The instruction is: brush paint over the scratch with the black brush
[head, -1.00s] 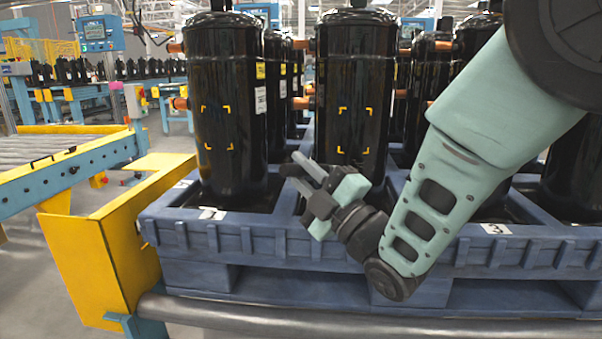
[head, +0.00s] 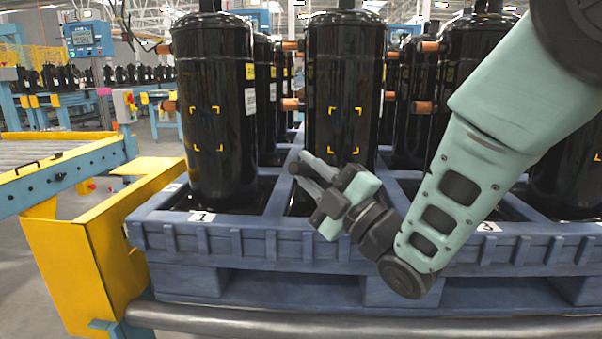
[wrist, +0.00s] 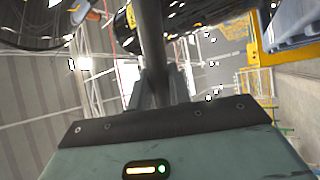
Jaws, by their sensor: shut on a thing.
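My gripper (head: 308,172) is in front of the lower part of the middle black compressor (head: 343,85), pointing up and to the left. In the wrist view its jaws (wrist: 158,88) are shut on a long dark rod, which looks like the handle of the black brush (wrist: 150,35). The brush's bristles cannot be made out. The left compressor (head: 214,90) stands upright to the left of my gripper. Both front compressors bear yellow corner marks framing a patch. No scratch can be made out within the marks at this size.
The compressors stand in a blue pallet (head: 330,247) with raised walls and numbered labels. A grey roller (head: 340,325) runs along its front. A yellow guard (head: 75,262) and a blue conveyor rail (head: 65,173) are at the left. More compressors stand behind and right.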

